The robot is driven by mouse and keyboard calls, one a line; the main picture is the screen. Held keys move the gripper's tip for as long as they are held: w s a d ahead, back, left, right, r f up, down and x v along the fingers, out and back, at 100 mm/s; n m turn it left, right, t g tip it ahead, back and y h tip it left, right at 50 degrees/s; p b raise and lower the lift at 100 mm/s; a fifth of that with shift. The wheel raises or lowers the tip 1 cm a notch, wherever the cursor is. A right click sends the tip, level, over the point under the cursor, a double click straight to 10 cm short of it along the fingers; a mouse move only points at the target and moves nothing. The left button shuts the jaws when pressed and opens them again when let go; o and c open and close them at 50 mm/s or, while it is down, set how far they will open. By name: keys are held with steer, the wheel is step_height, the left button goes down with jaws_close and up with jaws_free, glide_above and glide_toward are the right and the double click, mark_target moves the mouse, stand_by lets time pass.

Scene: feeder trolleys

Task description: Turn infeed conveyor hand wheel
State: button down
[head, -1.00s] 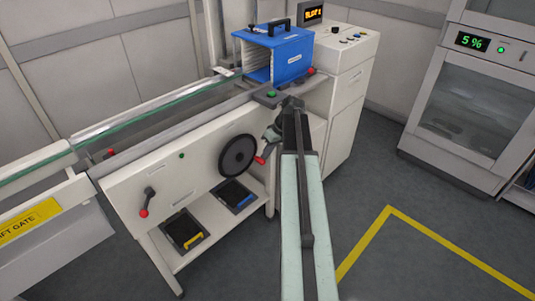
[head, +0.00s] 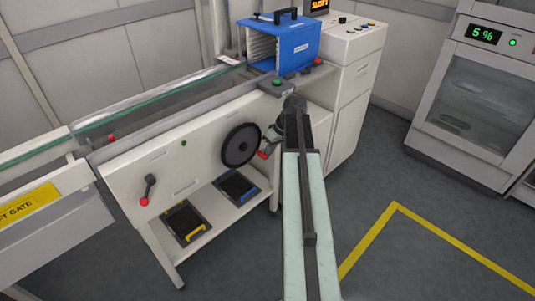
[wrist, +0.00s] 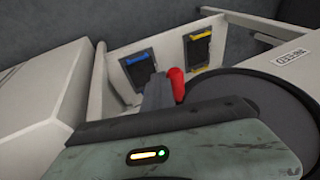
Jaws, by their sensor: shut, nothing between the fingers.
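The black hand wheel (head: 240,144) is on the white front panel of the conveyor, with a red handle (head: 263,154) at its right rim. In the wrist view the wheel (wrist: 262,112) fills the lower right and its red handle (wrist: 178,85) stands up at its left edge. My gripper (head: 270,142) is beside the handle, on its right side in the head view. In the wrist view my gripper (wrist: 156,90) is shut and empty, just left of the handle. I cannot tell whether it touches the handle.
A red-knobbed crank (head: 148,190) is left of the wheel. Two black trays, one with a yellow grip (head: 183,222) and one with a blue grip (head: 236,186), lie on the shelf below. A blue slotted box (head: 284,44) stands on top. The floor at right is open.

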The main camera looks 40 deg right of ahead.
stand_by(0.8)
steer(key=s+d+r+p, duration=0.2)
steer(key=d+r+p, duration=0.6)
steer(key=d, duration=0.3)
